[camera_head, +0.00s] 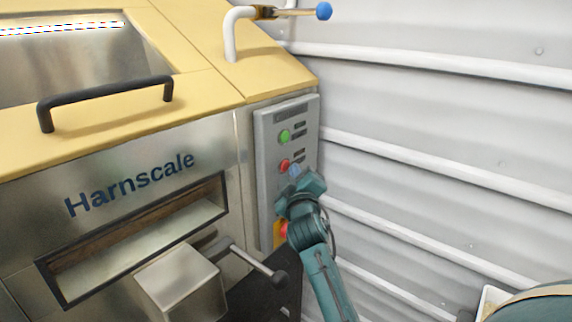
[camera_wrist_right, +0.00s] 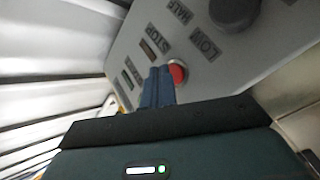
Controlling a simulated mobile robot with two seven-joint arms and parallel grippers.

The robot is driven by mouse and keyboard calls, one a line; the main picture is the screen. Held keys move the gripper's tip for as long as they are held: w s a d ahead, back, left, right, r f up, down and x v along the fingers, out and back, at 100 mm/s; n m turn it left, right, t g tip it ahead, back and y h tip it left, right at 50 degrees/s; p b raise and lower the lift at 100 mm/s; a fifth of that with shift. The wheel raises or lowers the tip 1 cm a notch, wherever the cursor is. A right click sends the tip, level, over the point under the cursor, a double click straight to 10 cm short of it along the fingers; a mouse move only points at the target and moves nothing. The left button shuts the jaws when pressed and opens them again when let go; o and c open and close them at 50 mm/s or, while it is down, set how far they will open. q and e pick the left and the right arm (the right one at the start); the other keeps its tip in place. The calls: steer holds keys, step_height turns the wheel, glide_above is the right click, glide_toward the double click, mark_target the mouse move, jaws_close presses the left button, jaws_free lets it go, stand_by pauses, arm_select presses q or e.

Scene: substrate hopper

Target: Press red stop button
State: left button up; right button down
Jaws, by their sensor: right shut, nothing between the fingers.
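The red stop button (camera_head: 284,165) sits on the grey control panel (camera_head: 264,150) on the side of the steel machine, below a green button (camera_head: 285,136). In the right wrist view the red button (camera_wrist_right: 178,73) shows beside the lettering STOP. My right gripper (camera_head: 295,171) is shut and empty in front of the panel, just right of and below the red button in the head view. Its blue fingertips (camera_wrist_right: 160,72) are close beside the button in the wrist view; I cannot tell whether they touch the button or panel. My left gripper is not in view.
A red knob on a yellow plate (camera_head: 280,236) is partly hidden behind my right arm. A black dial (camera_wrist_right: 233,12) is on the panel. A lever with a black knob (camera_head: 279,279) juts out below. A ribbed white wall (camera_head: 430,130) stands right.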

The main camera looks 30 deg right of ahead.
steer(key=shift+s, duration=0.2)
steer(key=shift+d, duration=0.1)
steer(key=s+p, duration=0.1)
steer(key=s+d, duration=0.1)
steer(key=s, duration=0.1)
steer(key=s+p, duration=0.1)
steer(key=shift+s+d+p, duration=0.3)
steer(key=shift+d, duration=0.1)
stand_by(0.6)
